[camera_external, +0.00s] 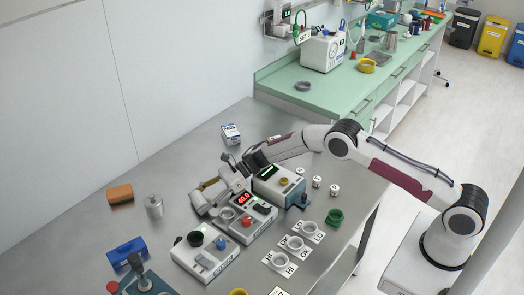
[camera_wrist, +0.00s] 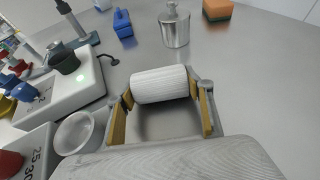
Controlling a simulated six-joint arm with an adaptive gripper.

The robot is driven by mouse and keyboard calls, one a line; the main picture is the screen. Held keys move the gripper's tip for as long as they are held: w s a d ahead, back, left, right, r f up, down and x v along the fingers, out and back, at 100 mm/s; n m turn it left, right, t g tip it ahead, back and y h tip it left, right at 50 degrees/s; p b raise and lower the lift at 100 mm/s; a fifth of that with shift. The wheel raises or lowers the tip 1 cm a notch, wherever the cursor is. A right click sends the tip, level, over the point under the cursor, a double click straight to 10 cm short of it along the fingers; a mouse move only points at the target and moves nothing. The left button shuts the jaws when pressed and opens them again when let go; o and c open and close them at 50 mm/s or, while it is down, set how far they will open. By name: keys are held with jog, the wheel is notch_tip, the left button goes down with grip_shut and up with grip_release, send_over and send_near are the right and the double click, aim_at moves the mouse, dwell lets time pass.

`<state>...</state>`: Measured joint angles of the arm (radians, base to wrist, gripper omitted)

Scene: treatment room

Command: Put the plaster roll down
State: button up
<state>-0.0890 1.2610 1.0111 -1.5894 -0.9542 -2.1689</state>
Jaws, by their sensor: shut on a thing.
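The plaster roll (camera_wrist: 158,84) is a white ribbed cylinder in the wrist view, lying crosswise between the two yellow-padded fingers of my gripper (camera_wrist: 163,95). My gripper is shut on the roll, one finger at each end. In the external view my gripper (camera_external: 204,194) is at the left side of the device with the red display (camera_external: 243,198), low over the steel table (camera_external: 170,165). The roll is hard to make out there. I cannot tell whether the roll touches the table.
A metal pot (camera_external: 154,207), an orange sponge block (camera_external: 120,194) and a blue item (camera_external: 127,250) stand to the left. A white device with a black cup (camera_external: 205,253) is close in front. Several small cups (camera_external: 295,243) sit at the right. Bare steel lies behind the pot.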

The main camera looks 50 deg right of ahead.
jog(key=shift+f, duration=0.1)
jog(key=o, duration=1.2)
jog(key=shift+f, duration=0.1)
jog(key=shift+c, duration=0.2)
jog(key=shift+r, duration=0.2)
jog(key=shift+v, duration=0.85)
jog(key=r, duration=0.2)
jog(key=d+r, duration=0.1)
jog(key=r, duration=0.2)
jog(key=shift+s+d+r, duration=0.1)
jog(key=shift+s+r, duration=0.15)
jog(key=shift+r, duration=1)
